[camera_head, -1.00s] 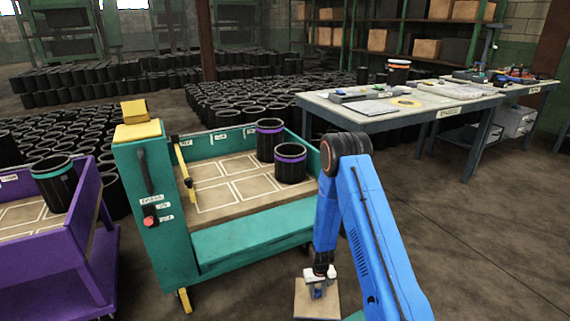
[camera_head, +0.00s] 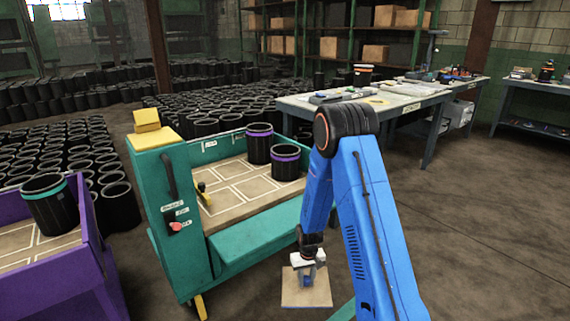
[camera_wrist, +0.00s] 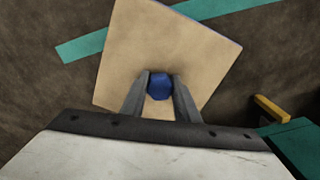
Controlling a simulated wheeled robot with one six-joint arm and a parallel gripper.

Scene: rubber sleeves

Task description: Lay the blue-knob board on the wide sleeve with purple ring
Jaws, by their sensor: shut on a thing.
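My gripper (camera_head: 308,262) is shut on the blue knob (camera_wrist: 159,87) of a square tan board (camera_head: 304,292). The board also shows in the wrist view (camera_wrist: 160,45), hanging roughly flat above the dark floor, in front of the teal cart. Two black sleeves with purple rings stand upright on the cart's bed. The nearer sleeve (camera_head: 285,168) looks shorter and slightly wider. The farther sleeve (camera_head: 259,150) stands behind it to the left. Both show open tops, and the board is apart from both.
The teal cart (camera_head: 240,240) has a tan bed with white outlined squares and a raised control post at left. A purple cart (camera_head: 70,275) holds a teal-ringed sleeve (camera_head: 50,205). A workbench (camera_head: 340,108) stands behind right. Floor at right is open.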

